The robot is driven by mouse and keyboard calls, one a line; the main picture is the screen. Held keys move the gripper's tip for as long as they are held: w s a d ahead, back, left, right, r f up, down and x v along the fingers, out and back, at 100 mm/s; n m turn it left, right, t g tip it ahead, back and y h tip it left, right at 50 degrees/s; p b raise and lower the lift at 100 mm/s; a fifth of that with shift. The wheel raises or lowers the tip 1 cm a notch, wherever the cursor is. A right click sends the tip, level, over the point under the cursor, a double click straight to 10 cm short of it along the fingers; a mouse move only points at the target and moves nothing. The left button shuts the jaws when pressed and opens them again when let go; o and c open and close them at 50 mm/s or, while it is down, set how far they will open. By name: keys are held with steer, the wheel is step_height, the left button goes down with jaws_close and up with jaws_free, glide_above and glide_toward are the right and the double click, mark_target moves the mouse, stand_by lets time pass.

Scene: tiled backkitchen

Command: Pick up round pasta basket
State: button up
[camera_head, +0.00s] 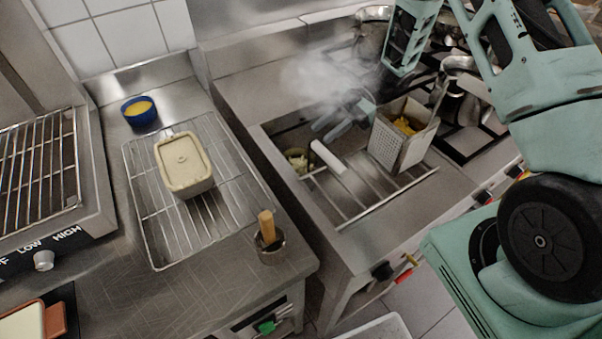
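The round pasta basket (297,160) sits low in the left part of the cooker well, with something pale inside. A white cylindrical handle (328,157) lies tilted beside it and seems to belong to it. My gripper (323,132) is above and behind the handle, pointing down-left. Its two fingers look apart, with nothing visible between them. I cannot tell whether a fingertip touches the handle. Steam blurs the wrist, and the basket's lower part is hidden in the well.
A square perforated basket (389,147) with yellow pasta stands right of the gripper, close to my arm. A wire rack (228,150) on the left counter holds a lidded cream container (184,163). A blue bowl (139,112) and a wooden-handled tool (267,228) stand nearby.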

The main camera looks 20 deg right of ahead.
step_height(320, 180, down, 7)
steer(key=p, duration=0.1)
steer(key=p+x, duration=0.2)
steer(key=x, duration=0.5)
steer(key=shift+a+f+p, duration=0.25)
steer(key=shift+f+p, duration=0.05)
steer(key=shift+p, duration=0.05)
jaws_close()
steer(key=shift+s, duration=0.1)
stand_by(1.0)
